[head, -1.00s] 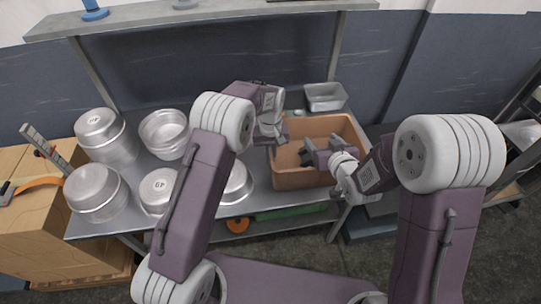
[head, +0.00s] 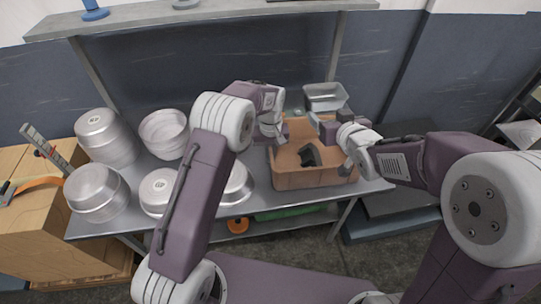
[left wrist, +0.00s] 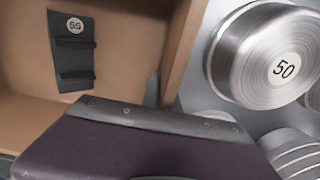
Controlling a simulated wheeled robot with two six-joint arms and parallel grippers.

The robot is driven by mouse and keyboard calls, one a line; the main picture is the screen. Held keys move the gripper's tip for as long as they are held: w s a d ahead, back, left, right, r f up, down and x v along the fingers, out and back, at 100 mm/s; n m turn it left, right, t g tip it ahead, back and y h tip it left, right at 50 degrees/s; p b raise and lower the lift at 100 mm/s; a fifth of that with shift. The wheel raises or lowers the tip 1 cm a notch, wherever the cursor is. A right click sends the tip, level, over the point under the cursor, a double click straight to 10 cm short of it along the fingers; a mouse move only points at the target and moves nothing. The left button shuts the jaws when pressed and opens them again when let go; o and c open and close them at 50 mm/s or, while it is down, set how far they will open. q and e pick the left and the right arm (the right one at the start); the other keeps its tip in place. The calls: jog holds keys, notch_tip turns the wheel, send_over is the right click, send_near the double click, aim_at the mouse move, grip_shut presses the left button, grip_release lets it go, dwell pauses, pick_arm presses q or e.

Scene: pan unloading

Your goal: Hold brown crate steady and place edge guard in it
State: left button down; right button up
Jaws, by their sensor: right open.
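The brown crate (head: 318,178) stands on the right part of the metal table. The edge guard (head: 310,156), a dark angled piece, lies inside it on the crate floor. In the left wrist view the edge guard (left wrist: 73,55) shows a round "55" label. My left gripper (head: 275,138) is at the crate's left wall. One of its fingers shows inside the wall in the left wrist view, and it appears closed on the wall; the other finger is hidden. My right gripper (head: 322,124) is open and empty, above the crate's right back part, apart from the edge guard.
Several metal pans (head: 97,190) stand on the left and middle of the table, some partly behind my left arm. A grey metal tin (head: 325,96) is behind the crate. A shelf (head: 200,17) runs above the back. A wooden cabinet (head: 45,240) is at the left.

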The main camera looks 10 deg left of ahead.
pick_arm(q)
jog(key=c, duration=1.6)
grip_release()
jog(key=shift+o, duration=0.2)
notch_tip(320, 180, up, 12)
jog(key=shift+r, duration=0.1)
